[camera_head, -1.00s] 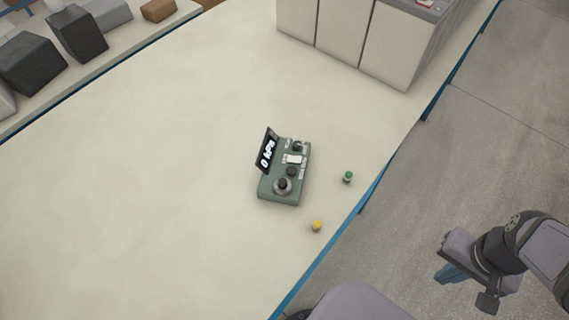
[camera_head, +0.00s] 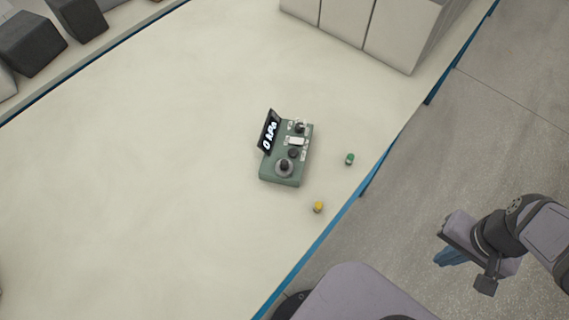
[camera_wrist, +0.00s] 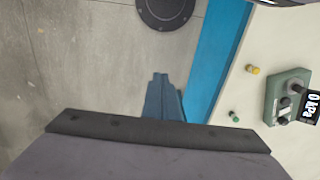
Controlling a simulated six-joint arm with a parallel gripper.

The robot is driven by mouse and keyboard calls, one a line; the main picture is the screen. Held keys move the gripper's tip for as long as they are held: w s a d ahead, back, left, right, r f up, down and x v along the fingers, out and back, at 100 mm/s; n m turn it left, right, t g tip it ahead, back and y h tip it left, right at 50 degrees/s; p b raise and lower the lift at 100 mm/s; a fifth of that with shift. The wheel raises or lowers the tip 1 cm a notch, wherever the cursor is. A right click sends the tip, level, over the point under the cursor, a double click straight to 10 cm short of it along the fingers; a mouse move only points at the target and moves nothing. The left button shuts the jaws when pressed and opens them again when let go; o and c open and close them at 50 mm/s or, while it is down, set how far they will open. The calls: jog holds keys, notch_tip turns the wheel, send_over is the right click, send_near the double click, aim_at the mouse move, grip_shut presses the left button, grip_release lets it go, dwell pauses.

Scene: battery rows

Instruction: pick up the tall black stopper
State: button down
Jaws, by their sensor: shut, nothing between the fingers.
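A green device (camera_head: 268,177) with a tilted black display reading 0 kPa sits on the pale table. Several dark knobs or stoppers stand on its top. One black stopper (camera_head: 284,165) rises from a grey ring at its near end; I cannot tell for sure which one is the tall one. The device (camera_wrist: 272,94) also shows at the right of the wrist view. My gripper (camera_head: 450,258) is shut and empty, off the table over the grey floor, well to the right of the device. Its blue fingers (camera_wrist: 160,98) show in the wrist view.
A small green stopper (camera_head: 349,159) and a yellow stopper (camera_head: 318,207) stand on the table between the device and its blue edge (camera_head: 374,176). Pale cabinets (camera_head: 390,37) stand at the back. Dark blocks (camera_head: 30,43) lie at upper left. The table's left is clear.

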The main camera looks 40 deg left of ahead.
jog(key=c, duration=2.5)
grip_release()
jog(key=o, duration=1)
jog(key=shift+c, duration=0.2)
